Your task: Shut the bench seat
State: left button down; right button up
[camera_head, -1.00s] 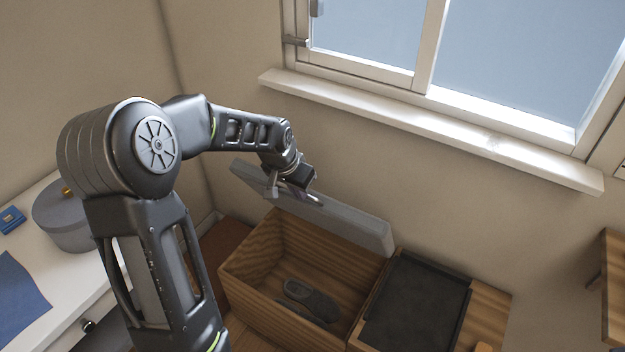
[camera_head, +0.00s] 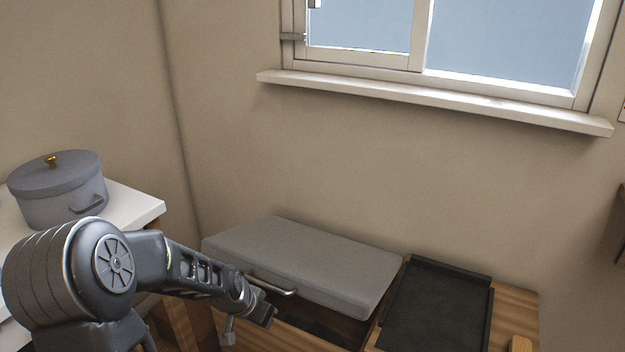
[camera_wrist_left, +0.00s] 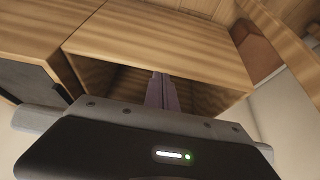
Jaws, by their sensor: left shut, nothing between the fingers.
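The bench seat (camera_head: 305,262) is a grey padded lid on a wooden box, with a metal bar handle (camera_head: 270,284) on its front edge. It is tilted low over the box, and a dark gap shows under its front edge. My left gripper (camera_head: 268,314) is shut and empty, just in front of and below the seat's front edge. In the left wrist view its closed fingers (camera_wrist_left: 162,92) point toward the wooden box (camera_wrist_left: 155,42) and its dark opening. I cannot tell whether they touch anything. My right gripper is not in view.
A black tray (camera_head: 437,308) lies on the wooden top right of the seat. A grey lidded pot (camera_head: 60,190) stands on a white counter (camera_head: 135,207) at left. A window sill (camera_head: 430,103) runs along the wall above. The space above the seat is clear.

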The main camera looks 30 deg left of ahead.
pick_arm(q)
notch_tip(320, 180, down, 5)
jog(key=shift+s+b, duration=0.15)
jog(key=shift+b, duration=0.95)
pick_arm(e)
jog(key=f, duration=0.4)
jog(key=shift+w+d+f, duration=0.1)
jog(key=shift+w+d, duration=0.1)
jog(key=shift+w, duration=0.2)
